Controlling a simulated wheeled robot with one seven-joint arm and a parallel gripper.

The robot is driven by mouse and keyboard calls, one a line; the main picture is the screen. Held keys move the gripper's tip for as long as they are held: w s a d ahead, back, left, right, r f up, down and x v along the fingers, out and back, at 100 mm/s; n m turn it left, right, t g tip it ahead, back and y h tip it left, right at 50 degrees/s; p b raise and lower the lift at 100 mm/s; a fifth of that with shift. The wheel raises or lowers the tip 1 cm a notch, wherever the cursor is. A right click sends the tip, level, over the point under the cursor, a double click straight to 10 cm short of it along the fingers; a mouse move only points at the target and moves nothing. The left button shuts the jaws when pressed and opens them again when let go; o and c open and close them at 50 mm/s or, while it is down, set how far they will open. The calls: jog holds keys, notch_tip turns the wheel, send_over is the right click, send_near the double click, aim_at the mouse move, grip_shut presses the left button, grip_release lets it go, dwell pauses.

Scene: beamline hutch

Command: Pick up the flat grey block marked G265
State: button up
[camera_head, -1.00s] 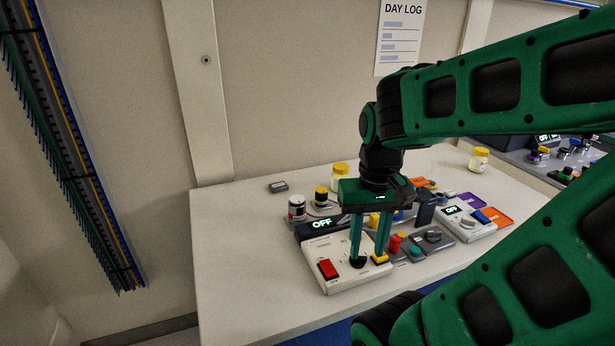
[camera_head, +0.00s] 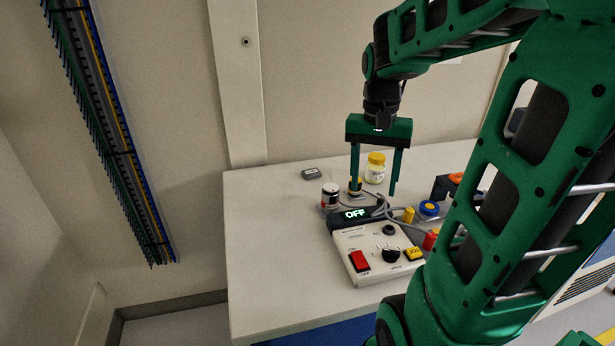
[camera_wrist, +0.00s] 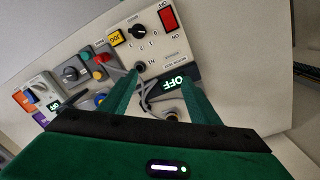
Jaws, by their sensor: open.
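A small flat grey block (camera_head: 313,174) with a light label lies on the table near its back left edge in the head view. The label is too small to read. My gripper (camera_head: 373,190) is open and empty, fingers pointing down, to the right of the block and above the devices. In the wrist view my gripper's fingers (camera_wrist: 158,100) are spread over the control box and its cables. The block does not show in the wrist view.
A control box (camera_head: 350,240) with an OFF display stands right of the block. The table (camera_head: 262,240) is bare at left. A wall is behind.

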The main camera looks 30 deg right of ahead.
jog(key=w+d+f+m+y, duration=0.1)
jog(key=w+d+m, duration=0.1)
jog(key=w, duration=0.7)
jog(key=w+d+f+m, duration=0.1)
jog(key=w+d+m, duration=0.1)
jog(key=w, duration=0.7)
jog(key=m+t+y, duration=0.1)
jog(key=m+y, duration=0.3)
jog(key=m, duration=0.2)
send_near(311, 171)
jog(key=shift+s+a+f, duration=0.25)
jog(key=shift+a+f, duration=0.05)
jog(key=shift+f, duration=0.3)
jog(key=shift+s+a+f, duration=0.25)
jog(key=shift+a+f, duration=0.05)
jog(key=shift+f, duration=0.25)
jog(key=shift+w+x, duration=0.2)
jog(key=shift+x, duration=1.1)
jog(key=shift+w+x, duration=0.2)
jog(key=shift+x, duration=1.1)
jog(key=shift+c, duration=0.7)
jog(key=c, duration=1)
